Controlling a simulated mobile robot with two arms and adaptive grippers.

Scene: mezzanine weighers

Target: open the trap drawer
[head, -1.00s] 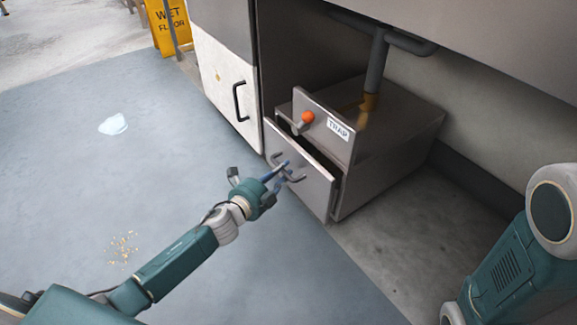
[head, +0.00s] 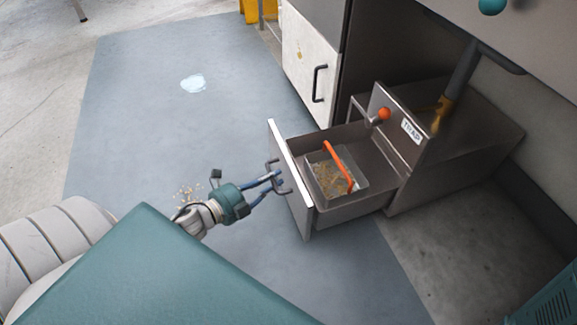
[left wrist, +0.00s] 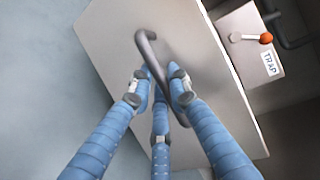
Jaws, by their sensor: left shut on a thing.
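The trap drawer (head: 291,180) stands well out of its grey metal housing under the counter. Inside it sits a basket (head: 318,172) with an orange handle (head: 338,165) and brownish bits in it. My left gripper (head: 276,181) is shut on the drawer's dark bar handle (left wrist: 150,52), with its blue fingers around the bar in the left wrist view (left wrist: 165,92). The drawer front fills the middle of that view (left wrist: 195,40). A lever with an orange knob (head: 384,113) and a TRAP label (head: 411,131) are on the panel above the drawer. My right gripper is not in view.
A cabinet door (head: 305,65) with a black handle is left of the housing. A pipe (head: 462,75) comes down behind it. A pale wet-looking patch (head: 193,83) and scattered crumbs (head: 188,192) lie on the blue-grey floor. A yellow sign (head: 250,10) stands at the back.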

